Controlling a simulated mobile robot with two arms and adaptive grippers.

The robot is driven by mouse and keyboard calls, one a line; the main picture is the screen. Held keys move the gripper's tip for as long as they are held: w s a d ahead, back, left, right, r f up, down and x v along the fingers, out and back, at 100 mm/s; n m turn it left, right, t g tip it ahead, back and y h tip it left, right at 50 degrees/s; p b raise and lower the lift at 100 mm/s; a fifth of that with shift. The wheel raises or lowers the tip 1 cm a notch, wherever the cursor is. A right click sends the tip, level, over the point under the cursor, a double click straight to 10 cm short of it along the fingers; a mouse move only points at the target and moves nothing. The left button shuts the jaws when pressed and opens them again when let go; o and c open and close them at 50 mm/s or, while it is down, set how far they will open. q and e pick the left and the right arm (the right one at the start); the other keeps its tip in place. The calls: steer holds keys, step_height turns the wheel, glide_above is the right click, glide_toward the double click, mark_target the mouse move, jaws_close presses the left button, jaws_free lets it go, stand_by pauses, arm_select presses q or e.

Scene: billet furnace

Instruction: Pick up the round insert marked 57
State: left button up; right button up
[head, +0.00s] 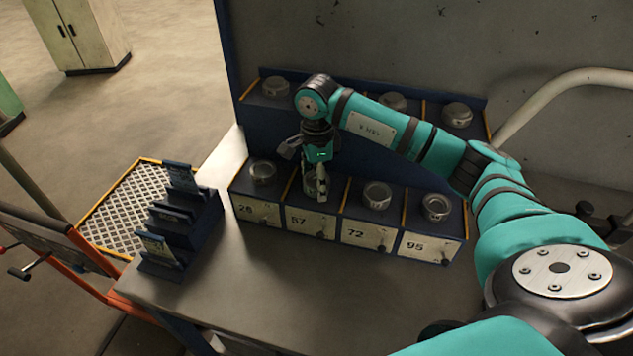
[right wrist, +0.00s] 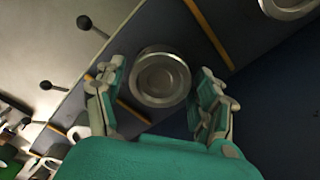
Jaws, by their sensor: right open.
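The round insert marked 57 (head: 309,186) is a short metal ring on the lower shelf, above the label 57. It is partly hidden by my right gripper (head: 316,180), which points down over it. In the right wrist view the insert (right wrist: 160,77) lies between the two open fingers of the gripper (right wrist: 163,100), with a gap on each side. I cannot tell whether the fingertips have come down as far as its sides. My left gripper is not in view.
Other round inserts stand in the neighbouring bays 26 (head: 262,171), 72 (head: 377,194) and 95 (head: 435,206), split by yellow dividers. More inserts sit on the upper shelf (head: 457,114). A dark stepped rack (head: 185,225) stands left; the front table (head: 290,285) is clear.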

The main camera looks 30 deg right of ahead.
steer(key=c, duration=1.3)
jaws_close()
steer(key=shift+w+r, duration=0.1)
steer(key=shift+r, duration=0.1)
